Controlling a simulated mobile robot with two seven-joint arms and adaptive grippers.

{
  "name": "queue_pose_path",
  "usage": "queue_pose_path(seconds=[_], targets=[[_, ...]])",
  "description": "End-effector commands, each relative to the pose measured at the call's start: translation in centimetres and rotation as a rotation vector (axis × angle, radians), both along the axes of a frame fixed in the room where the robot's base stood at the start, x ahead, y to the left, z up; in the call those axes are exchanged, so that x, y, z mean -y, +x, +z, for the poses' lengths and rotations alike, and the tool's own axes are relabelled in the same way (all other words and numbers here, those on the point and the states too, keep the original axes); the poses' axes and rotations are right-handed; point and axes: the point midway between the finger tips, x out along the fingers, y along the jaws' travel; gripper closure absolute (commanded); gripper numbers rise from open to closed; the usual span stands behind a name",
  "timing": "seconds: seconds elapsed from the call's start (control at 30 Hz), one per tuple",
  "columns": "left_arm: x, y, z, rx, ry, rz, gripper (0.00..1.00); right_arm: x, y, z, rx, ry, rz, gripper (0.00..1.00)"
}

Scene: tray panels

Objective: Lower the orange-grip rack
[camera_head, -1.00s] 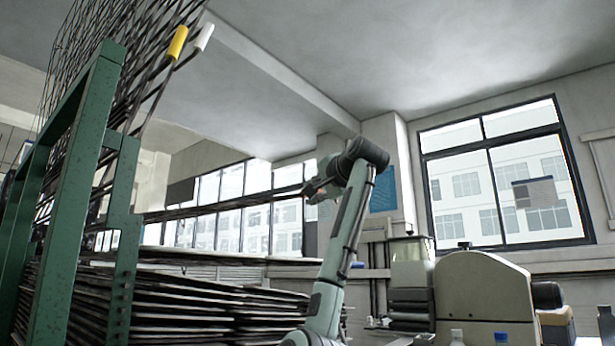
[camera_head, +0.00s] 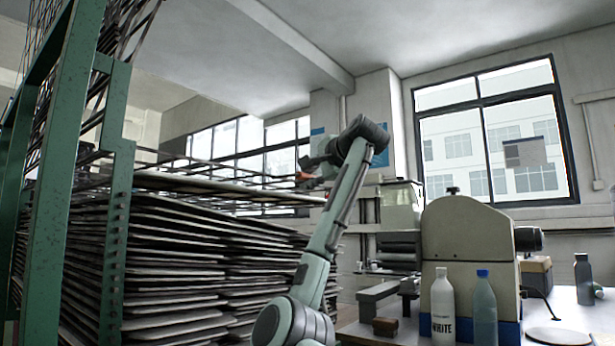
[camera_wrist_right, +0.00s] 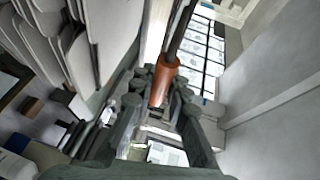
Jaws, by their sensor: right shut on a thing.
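The orange grip (camera_head: 304,177) is at the right end of a dark wire rack (camera_head: 225,168) in the head view. The rack reaches out from the green frame (camera_head: 118,180), close above the stacked racks, and slopes slightly down to the right. My right gripper (camera_head: 312,172) is at the orange grip. In the right wrist view, the orange grip (camera_wrist_right: 162,86) sits between the fingers of my right gripper (camera_wrist_right: 160,98), which is shut on it. A dark rod runs on from the grip. My left gripper is out of view.
A stack of racks with panels (camera_head: 190,265) fills the space below the rack. At the right, a beige machine (camera_head: 468,250), a white bottle (camera_head: 442,305) and a blue-capped bottle (camera_head: 484,310) stand on a bench. Open air lies above the bench.

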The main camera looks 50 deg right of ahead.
Motion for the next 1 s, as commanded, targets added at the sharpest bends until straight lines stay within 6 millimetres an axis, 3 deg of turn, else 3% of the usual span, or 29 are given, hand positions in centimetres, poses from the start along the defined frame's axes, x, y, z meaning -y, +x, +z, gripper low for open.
queue_pose_path(seconds=[0.4, 0.43, 0.6, 1.0], targets=[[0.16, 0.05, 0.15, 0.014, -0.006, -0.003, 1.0, 0.13, 0.04, -1.12, -0.021, 0.017, -0.001, 1.0], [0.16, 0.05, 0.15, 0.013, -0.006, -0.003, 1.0, 0.13, 0.04, -1.15, -0.021, 0.017, -0.001, 0.83], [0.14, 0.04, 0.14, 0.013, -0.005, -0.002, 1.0, 0.1, 0.08, -1.08, -0.02, 0.016, 0.0, 0.63], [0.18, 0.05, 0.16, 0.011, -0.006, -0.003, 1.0, -0.29, -0.79, -0.48, -0.012, 0.011, 0.001, 0.63]])
